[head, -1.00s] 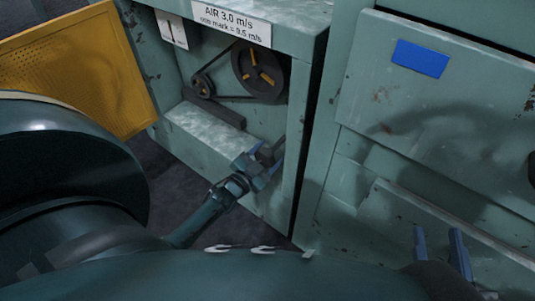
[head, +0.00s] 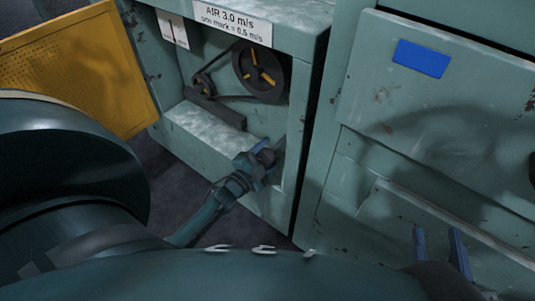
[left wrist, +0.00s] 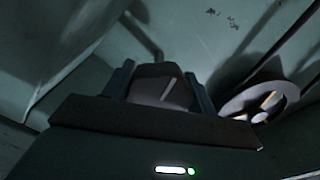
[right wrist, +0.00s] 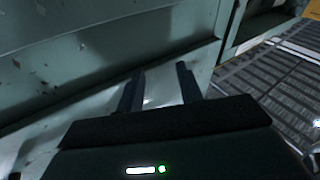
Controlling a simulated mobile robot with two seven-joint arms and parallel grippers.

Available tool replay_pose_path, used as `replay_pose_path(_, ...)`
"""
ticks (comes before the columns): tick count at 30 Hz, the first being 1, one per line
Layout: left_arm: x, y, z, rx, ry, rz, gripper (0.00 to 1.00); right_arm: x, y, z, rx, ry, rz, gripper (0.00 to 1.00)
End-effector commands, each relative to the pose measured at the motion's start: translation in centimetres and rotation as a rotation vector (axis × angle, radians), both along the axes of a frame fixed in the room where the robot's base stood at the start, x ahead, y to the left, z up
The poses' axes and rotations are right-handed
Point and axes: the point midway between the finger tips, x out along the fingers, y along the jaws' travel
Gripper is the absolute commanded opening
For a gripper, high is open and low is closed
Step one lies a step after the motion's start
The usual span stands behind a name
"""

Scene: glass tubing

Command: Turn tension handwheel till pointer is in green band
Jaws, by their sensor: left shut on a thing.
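The tension handwheel (head: 267,157) is a small dark knob low on the right side of the open machine bay. In the left wrist view the knob (left wrist: 160,86) carries a pale line and sits between both fingers. My left gripper (head: 260,163) is shut on it, hiding much of it in the head view. A small white scale plate (head: 172,28) with a thin dark line shows at the top left of the bay. I cannot make out a green band on it. My right gripper (head: 442,248) is open and empty; it also shows in the right wrist view (right wrist: 160,88).
A large dark pulley (head: 242,72) with orange marks and a small pulley (head: 203,86) share a belt in the bay. A yellow perforated panel (head: 70,65) stands left. A green cabinet (head: 345,200) stands close on the right.

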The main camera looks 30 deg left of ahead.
Motion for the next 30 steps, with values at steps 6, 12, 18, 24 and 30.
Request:
replay_pose_path(6, -0.1, 0.0, -0.1, -0.001, 0.001, -0.001, 0.34, 0.0, 0.0, 0.1, 0.0, -0.001, 0.0, 0.36)
replay_pose_path(12, -0.1, 0.0, -0.1, -0.001, 0.001, -0.001, 0.68, 0.0, 0.0, 0.1, 0.0, -0.001, 0.0, 0.36)
replay_pose_path(18, 0.0, 0.0, 0.0, -0.001, 0.001, -0.001, 0.79, 0.0, 0.0, 0.1, 0.001, -0.002, 0.0, 0.36)
replay_pose_path(24, -0.2, 0.0, 0.0, -0.002, 0.001, -0.001, 0.79, 0.0, 0.0, 0.2, 0.0, -0.003, 0.0, 0.36)
replay_pose_path(30, -2.5, 0.2, 0.2, -0.001, 0.003, 0.001, 0.79, 0.1, -0.1, 1.1, -0.014, -0.015, -0.003, 0.36)
